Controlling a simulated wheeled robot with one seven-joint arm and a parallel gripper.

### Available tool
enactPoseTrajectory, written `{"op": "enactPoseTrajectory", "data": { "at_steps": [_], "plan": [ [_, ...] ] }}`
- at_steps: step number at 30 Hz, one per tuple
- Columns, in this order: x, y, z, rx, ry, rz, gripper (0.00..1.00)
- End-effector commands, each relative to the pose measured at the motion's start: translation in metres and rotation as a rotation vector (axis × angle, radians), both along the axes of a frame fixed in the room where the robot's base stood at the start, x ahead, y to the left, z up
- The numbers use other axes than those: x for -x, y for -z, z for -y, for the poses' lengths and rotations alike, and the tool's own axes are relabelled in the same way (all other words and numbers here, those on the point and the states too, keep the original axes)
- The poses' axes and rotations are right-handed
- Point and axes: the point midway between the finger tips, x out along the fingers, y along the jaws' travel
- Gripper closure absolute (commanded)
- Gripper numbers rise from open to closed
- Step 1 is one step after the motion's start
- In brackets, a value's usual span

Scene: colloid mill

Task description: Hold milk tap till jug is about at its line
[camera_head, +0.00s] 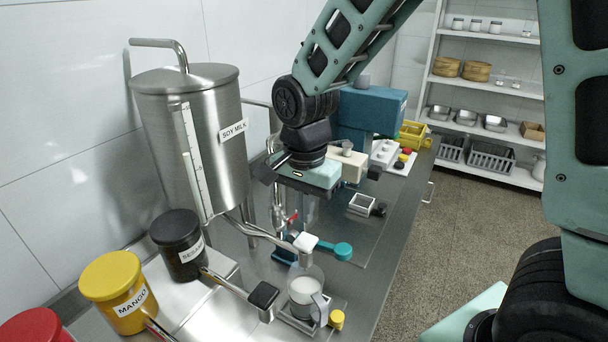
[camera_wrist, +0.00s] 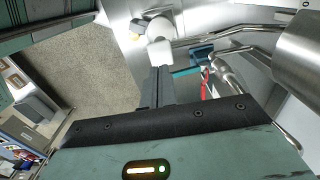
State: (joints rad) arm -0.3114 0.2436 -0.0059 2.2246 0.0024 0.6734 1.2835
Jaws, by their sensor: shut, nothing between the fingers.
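The steel soy milk tank (camera_head: 205,135) stands against the wall at left. Its pipe ends in a tap with a white block (camera_head: 305,242), which also shows in the wrist view (camera_wrist: 160,52). The clear jug (camera_head: 305,291) stands under this tap on a small square stand. White milk is inside the jug; I cannot make out its line or a running stream. My gripper (camera_head: 309,222) points down above the tap. In the wrist view its fingers (camera_wrist: 158,72) are closed together and empty, with their tips close to the white block; I cannot tell whether they touch.
A black sesame jar (camera_head: 178,247) and a yellow mango jar (camera_head: 115,290) stand at left, with a dark-ended lever (camera_head: 263,296) near the jug. A blue machine (camera_head: 368,110) stands behind.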

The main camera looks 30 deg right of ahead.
Motion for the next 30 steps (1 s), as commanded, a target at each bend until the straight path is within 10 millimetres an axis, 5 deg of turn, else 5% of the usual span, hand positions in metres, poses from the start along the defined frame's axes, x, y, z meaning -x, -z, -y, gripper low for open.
{"op": "enactPoseTrajectory", "data": {
  "at_steps": [12, 30],
  "plan": [
    [-0.001, -0.065, 0.0, -0.001, 0.002, 0.003, 1.0],
    [-0.001, -0.07, 0.0, 0.0, 0.002, 0.002, 1.0]
  ]
}}
